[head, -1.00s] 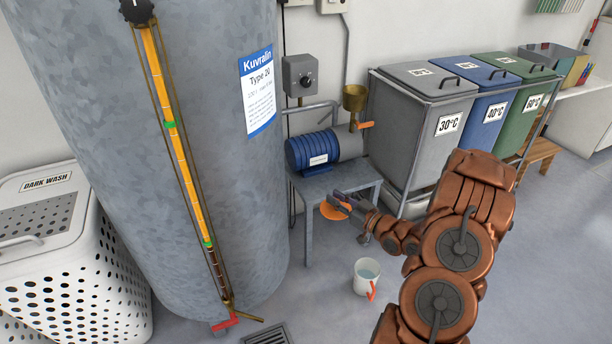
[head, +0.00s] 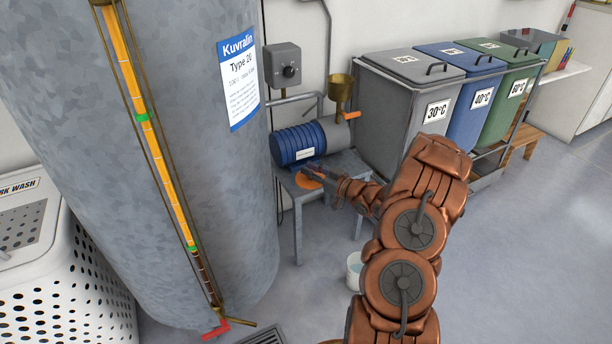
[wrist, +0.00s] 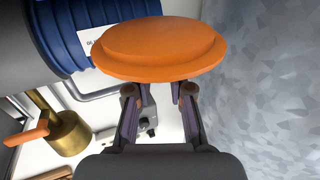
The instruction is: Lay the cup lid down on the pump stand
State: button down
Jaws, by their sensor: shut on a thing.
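The orange cup lid (head: 309,180) is a round disc, held out at the end of my arm. My gripper (head: 324,178) is shut on its edge. In the wrist view the lid (wrist: 160,50) spans the top, beyond the two fingers of the gripper (wrist: 158,92). In the head view the lid overlaps the front left of the grey pump stand's top (head: 350,166); I cannot tell whether it touches it. The blue and grey pump (head: 298,146) sits on the back of the stand. The white cup (head: 354,271) stands on the floor, partly hidden by my arm.
A large grey tank (head: 190,180) stands close to the left of the stand. A brass funnel (head: 340,92) and orange lever (head: 351,116) rise at the pump's right end. The lidded bins (head: 410,90) stand to the right. The stand's front strip has some bare room.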

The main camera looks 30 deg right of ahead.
jog(key=w, duration=0.3)
jog(key=shift+w+d+f+b, duration=0.25)
jog(key=shift+w+d+b, duration=0.05)
jog(key=shift+w+b, duration=0.1)
jog(key=shift+f+b, duration=0.95)
jog(key=shift+f, duration=0.8)
jog(key=shift+r, duration=0.1)
jog(key=c, duration=1)
grip_release()
jog(key=shift+c, duration=0.2)
